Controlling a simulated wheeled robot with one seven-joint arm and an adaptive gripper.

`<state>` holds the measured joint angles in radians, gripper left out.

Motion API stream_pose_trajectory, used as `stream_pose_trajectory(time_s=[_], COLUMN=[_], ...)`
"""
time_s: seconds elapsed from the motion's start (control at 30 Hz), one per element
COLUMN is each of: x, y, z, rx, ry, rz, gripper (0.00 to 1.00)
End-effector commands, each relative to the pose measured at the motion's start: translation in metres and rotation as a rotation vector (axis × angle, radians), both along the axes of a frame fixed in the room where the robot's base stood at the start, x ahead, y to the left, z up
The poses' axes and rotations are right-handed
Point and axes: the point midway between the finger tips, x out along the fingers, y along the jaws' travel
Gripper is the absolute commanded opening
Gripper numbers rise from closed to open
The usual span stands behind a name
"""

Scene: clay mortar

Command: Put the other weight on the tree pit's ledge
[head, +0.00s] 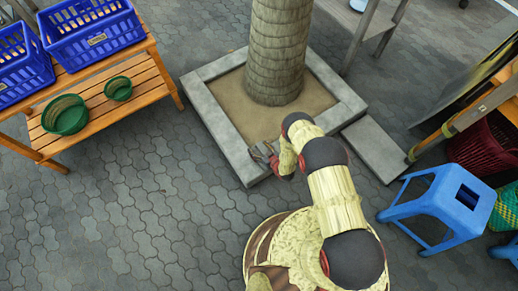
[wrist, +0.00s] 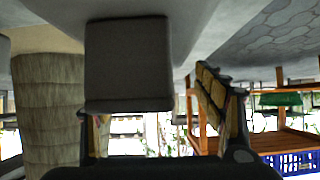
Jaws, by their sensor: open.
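The tree pit's grey ledge (head: 215,112) frames a square of soil around the trunk (head: 277,50). My gripper (head: 264,152) is at the ledge's near corner. In the wrist view, which is upside down, a dark grey block (wrist: 128,60), apparently a weight, sits against the pale ledge surface (wrist: 60,12). My gripper is open, with one finger (wrist: 222,105) clear of the block to the right; the other is partly hidden behind the block. I cannot tell whether that finger touches it. In the head view the block is too small to separate from my gripper. No second weight can be made out.
A wooden bench (head: 140,88) with blue crates (head: 92,35) and green bowls (head: 66,115) stands at left. A blue stool (head: 440,205) and a red basket (head: 483,148) are at right. A grey slab (head: 375,148) lies beside the pit. Paving at the left front is clear.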

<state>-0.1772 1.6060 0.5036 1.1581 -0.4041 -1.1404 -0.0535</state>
Motion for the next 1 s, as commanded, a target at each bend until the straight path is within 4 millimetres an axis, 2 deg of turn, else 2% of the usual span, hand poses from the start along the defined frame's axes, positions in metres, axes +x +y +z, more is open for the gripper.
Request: stream_pose_trajectory(time_s=[0.17, 0.27, 0.5, 0.7, 1.0], x=[-0.006, -0.016, -0.051, -0.073, -0.084], y=[-0.005, -0.013, -0.037, -0.053, -0.059], z=[0.006, 0.015, 0.042, 0.057, 0.063], rx=[0.0, -0.001, 0.001, 0.0, 0.0], ry=[0.002, 0.002, 0.002, 0.001, 0.0], rz=[-0.001, -0.002, -0.003, -0.003, 0.0], gripper=[0.69, 0.69, 0.69, 0.69, 0.69])
